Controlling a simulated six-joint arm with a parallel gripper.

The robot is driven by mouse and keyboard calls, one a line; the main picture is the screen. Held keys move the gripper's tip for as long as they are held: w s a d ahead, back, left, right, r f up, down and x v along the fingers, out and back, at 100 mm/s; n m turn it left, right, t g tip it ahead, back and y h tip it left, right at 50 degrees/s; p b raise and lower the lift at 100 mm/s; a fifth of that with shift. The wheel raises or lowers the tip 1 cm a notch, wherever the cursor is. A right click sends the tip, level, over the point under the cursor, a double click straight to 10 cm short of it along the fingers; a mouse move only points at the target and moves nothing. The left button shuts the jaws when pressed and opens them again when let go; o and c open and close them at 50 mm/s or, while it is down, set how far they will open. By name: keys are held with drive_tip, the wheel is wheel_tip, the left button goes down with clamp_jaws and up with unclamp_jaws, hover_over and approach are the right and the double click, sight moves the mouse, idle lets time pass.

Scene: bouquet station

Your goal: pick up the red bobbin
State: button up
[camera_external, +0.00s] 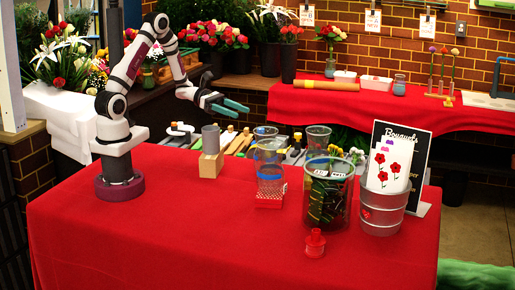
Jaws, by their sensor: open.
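The red bobbin (315,243) stands upright on the red tablecloth near the front of the table, in front of the large clear container. My gripper (240,107) is raised well above the table, to the left of and behind the bobbin. Its teal fingers are apart and nothing shows between them. Nothing covers the bobbin in this view.
A large clear container (328,190) with dark contents and a metal bucket (382,212) with cards stand behind the bobbin. A clear cup (269,165), a red patterned box (270,196) and a wooden block (210,165) stand further left. The front left tablecloth (190,240) is clear.

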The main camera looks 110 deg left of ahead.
sight(309, 237)
drive_tip(key=shift+m+g+h, duration=0.5)
drive_tip(key=shift+m+g, duration=0.1)
drive_tip(key=shift+g, duration=0.3)
drive_tip(key=w+d, duration=0.4)
drive_tip(key=w, duration=0.1)
drive_tip(key=w+d, duration=0.4)
drive_tip(key=w, duration=0.1)
drive_tip(key=w+d, duration=0.4)
drive_tip(key=w, duration=0.2)
drive_tip(key=shift+w+d+r, duration=0.1)
drive_tip(key=shift+d+r, duration=0.05)
drive_tip(key=shift+r, duration=0.1)
drive_tip(key=w+d+f+g+h, duration=0.1)
drive_tip(key=w+d, duration=0.2)
drive_tip(key=d, duration=0.7)
drive_tip(key=w+d+g, duration=0.1)
drive_tip(key=w+d, duration=0.2)
drive_tip(key=d, duration=0.6)
wheel_tip(309, 237, down, 10)
drive_tip(key=shift+m, duration=0.4)
drive_tip(key=x, duration=1)
drive_tip(key=r+x, duration=0.1)
drive_tip(key=x, duration=0.4)
drive_tip(key=shift+w+a, duration=0.1)
drive_tip(key=shift+w, duration=0.45)
clamp_jaws()
